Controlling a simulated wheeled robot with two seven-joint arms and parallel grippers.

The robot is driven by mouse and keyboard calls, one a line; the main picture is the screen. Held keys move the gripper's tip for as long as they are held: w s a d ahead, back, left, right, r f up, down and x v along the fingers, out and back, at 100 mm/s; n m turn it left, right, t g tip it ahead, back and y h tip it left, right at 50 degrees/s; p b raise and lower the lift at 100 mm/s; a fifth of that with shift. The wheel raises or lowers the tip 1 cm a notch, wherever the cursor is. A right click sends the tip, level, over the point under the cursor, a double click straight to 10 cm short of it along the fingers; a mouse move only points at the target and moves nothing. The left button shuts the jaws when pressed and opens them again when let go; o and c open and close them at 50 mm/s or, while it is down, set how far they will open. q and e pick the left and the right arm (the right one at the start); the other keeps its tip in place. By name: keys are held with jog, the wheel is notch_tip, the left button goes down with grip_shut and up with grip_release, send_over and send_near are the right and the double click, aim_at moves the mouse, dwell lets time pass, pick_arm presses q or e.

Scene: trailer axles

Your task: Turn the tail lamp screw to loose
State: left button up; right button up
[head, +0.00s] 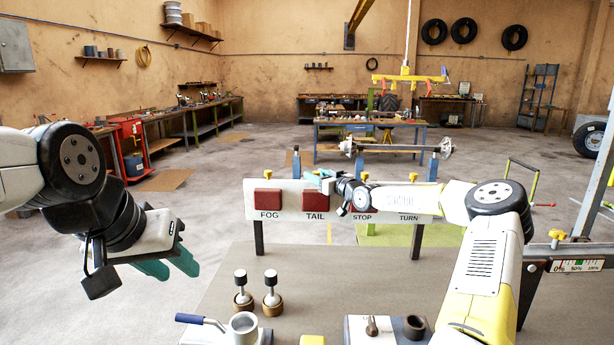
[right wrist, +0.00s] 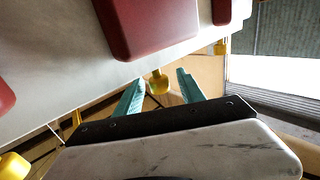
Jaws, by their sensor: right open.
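The lamp board (head: 287,211) carries the red tail lamp (head: 315,201) above its TAIL label; the lamp also shows in the right wrist view (right wrist: 160,25). The yellow tail lamp screw (right wrist: 157,80) is at that lamp's edge, between my right gripper's two teal fingers (right wrist: 158,90). The fingers are apart; whether they touch the screw I cannot tell. In the head view my right gripper (head: 320,178) is at the top of the tail lamp and hides the screw. My left gripper (head: 170,266) hangs empty at the left, fingers apart, away from the board.
The red fog lamp (head: 267,198) has its own yellow screw (head: 268,175). More yellow screws stand above STOP (head: 364,176) and TURN (head: 413,176). My right arm covers the lamps there. A percent gauge (head: 577,266) is right.

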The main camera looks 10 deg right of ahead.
jog(key=v, duration=0.7)
jog(key=shift+s, duration=0.1)
jog(key=s+a+f+n+g+h, duration=0.2)
jog(key=s+a+f+g+h, duration=0.15)
jog(key=s+a+g, duration=0.45)
jog(key=s+r+m, duration=0.2)
jog(key=s, duration=1.1)
jog(key=s+r+m+g+h, duration=0.1)
jog(key=s+r+m, duration=0.1)
jog(key=s, duration=1.1)
jog(key=s+d+r+m+h, duration=0.1)
jog(key=s+r, duration=0.3)
jog(key=s, duration=0.9)
jog(key=shift+s+r+m+g, duration=0.2)
jog(key=shift+m+g, duration=0.2)
jog(key=shift+m, duration=0.5)
jog(key=shift+h, duration=0.25)
